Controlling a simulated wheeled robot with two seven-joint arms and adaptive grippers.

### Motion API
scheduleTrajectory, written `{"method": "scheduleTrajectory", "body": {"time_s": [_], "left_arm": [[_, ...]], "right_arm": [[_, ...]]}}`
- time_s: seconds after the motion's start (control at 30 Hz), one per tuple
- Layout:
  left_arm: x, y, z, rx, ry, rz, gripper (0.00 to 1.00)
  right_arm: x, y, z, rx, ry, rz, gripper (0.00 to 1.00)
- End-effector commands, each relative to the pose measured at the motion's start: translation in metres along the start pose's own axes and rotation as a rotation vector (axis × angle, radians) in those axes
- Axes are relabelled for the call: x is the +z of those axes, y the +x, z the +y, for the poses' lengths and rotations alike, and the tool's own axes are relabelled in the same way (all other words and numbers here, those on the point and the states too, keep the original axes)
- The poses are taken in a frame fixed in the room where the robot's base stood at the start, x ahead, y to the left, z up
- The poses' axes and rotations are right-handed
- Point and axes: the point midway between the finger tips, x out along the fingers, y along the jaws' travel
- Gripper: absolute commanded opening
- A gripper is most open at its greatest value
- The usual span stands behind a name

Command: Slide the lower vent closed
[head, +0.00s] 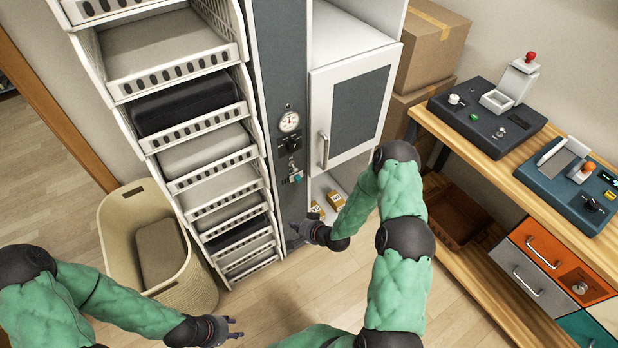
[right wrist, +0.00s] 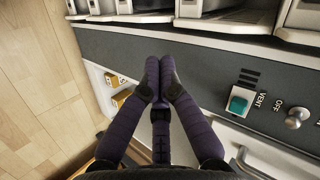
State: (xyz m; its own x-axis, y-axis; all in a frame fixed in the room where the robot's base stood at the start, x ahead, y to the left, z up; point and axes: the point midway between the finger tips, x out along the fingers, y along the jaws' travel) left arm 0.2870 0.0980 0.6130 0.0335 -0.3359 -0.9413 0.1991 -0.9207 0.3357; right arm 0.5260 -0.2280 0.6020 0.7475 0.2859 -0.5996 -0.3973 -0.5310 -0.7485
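The grey panel (head: 279,60) of the tall unit carries a teal vent slider (head: 297,178) below its gauge and knob. In the right wrist view the slider (right wrist: 238,104) sits beside a VENT label and black slots. No lower vent shows clearly; the panel's lower end is partly hidden behind my right gripper. My right gripper (head: 308,232) is at that lower end, below the teal slider. In the right wrist view its fingertips (right wrist: 158,72) are together, with nothing seen between them. My left gripper (head: 231,328) is open and empty, low over the floor at bottom.
A stack of white baskets (head: 190,110) stands left of the panel. A cabinet door (head: 345,115) with a handle is right of it, above small yellow-labelled boxes (head: 335,200). A tan hamper (head: 150,240) stands left; a wooden bench (head: 500,180) stands right. Floor between is clear.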

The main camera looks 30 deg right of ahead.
Motion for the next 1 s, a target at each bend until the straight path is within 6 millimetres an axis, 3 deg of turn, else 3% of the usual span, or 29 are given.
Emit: {"method": "scheduleTrajectory", "body": {"time_s": [0.03, 0.2, 0.4, 0.6, 1.0], "left_arm": [[0.0, 0.0, 0.0, 0.0, 0.0, 0.0, 0.4], [0.0, 0.0, 0.0, 0.0, 0.0, 0.0, 0.4], [0.0, 0.001, 0.0, 0.0, 0.0, 0.0, 0.4], [0.0, 0.001, 0.0, 0.0, 0.0, 0.0, 0.4], [0.0, 0.001, 0.0, 0.0, 0.0, 0.0, 0.4]], "right_arm": [[-0.025, 0.002, 0.003, -0.057, 0.044, 0.053, 0.0], [-0.097, -0.006, 0.006, -0.288, 0.185, 0.162, 0.0], [-0.145, -0.035, 0.014, -0.511, 0.298, 0.178, 0.0], [-0.161, -0.054, 0.019, -0.616, 0.35, 0.149, 0.0], [-0.163, -0.057, 0.019, -0.632, 0.358, 0.14, 0.0]]}}
